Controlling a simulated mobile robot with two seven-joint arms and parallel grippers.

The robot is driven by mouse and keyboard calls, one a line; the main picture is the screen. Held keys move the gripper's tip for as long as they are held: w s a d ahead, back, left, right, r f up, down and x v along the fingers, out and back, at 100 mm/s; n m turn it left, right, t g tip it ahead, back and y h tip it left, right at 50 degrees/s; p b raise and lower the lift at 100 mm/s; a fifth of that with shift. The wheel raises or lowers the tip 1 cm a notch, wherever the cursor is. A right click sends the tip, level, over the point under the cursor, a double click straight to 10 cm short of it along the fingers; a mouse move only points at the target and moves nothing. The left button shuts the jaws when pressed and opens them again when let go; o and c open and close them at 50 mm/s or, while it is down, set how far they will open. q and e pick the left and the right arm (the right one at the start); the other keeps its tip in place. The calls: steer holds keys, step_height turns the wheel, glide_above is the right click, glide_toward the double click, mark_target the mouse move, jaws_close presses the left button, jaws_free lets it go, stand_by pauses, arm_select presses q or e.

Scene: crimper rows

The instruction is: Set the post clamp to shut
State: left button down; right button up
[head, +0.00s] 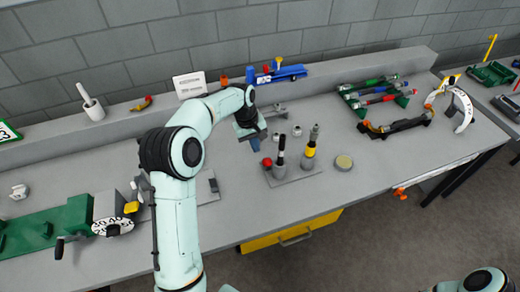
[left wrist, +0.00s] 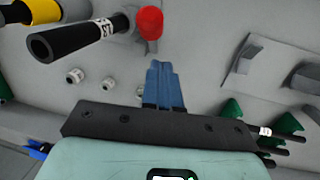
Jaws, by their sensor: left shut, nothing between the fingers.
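A grey stand (head: 293,171) on the bench carries a black post (head: 280,152), a yellow-and-black post (head: 310,153) and a red knob (head: 267,162). I take this stand to be the post clamp, but its clamp setting is not clear. The left wrist view shows the red knob (left wrist: 149,22) and the open-ended black tube (left wrist: 75,40) close up. My left gripper (head: 256,147) is shut and empty, its blue fingers (left wrist: 163,85) just short of the red knob in the picture, with a small gap between. My right gripper is out of view.
Small round fittings (head: 296,130) lie behind the stand. A green rack of tools (head: 375,97) and a curved white piece (head: 459,108) stand further right. A green machine with a numbered dial (head: 112,226) is at the left.

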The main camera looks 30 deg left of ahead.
mark_target(265, 163)
arm_select(q)
steer(key=shift+s+d+f, duration=0.1)
steer(key=shift+d+f, duration=0.2)
steer(key=shift+d, duration=0.25)
steer(key=shift+d+f, duration=0.3)
steer(key=shift+d, duration=0.25)
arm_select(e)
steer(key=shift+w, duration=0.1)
